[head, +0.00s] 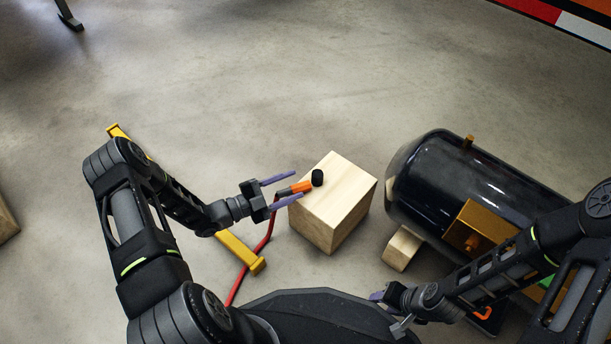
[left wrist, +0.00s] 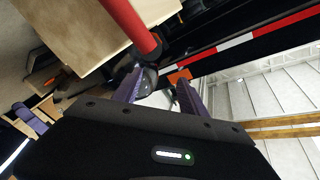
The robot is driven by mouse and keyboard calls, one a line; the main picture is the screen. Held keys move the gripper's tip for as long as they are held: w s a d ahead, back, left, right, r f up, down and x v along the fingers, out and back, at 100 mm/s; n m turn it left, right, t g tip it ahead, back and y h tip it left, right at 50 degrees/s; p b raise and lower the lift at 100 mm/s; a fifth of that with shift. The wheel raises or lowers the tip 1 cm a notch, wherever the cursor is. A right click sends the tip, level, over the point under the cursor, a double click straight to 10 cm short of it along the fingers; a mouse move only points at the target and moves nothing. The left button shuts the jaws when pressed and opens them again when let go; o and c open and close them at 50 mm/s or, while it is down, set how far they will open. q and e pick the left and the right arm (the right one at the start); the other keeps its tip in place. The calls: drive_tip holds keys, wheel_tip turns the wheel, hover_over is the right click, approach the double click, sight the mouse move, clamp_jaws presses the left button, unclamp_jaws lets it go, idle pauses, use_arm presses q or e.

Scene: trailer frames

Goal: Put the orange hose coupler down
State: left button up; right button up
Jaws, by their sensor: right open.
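The orange hose coupler (head: 302,187) with a black end is at the top of a pale wooden block (head: 345,185), over its left edge. I cannot tell for sure whether it rests fully on the wood. A red hose (head: 260,248) runs from it down to the floor; a red length also shows in the left wrist view (left wrist: 130,22). My right gripper (head: 377,296) is low beside my base, partly hidden, open, and apart from the coupler.
A black tank (head: 445,185) with brass-coloured fittings lies right of the block, with a small wooden chock (head: 402,247) by it. A yellow bar (head: 240,252) lies on the floor under my left arm. The concrete floor beyond the block is clear.

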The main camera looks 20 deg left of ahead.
use_arm(q)
drive_tip(key=shift+s+a, duration=0.4)
idle(0.7)
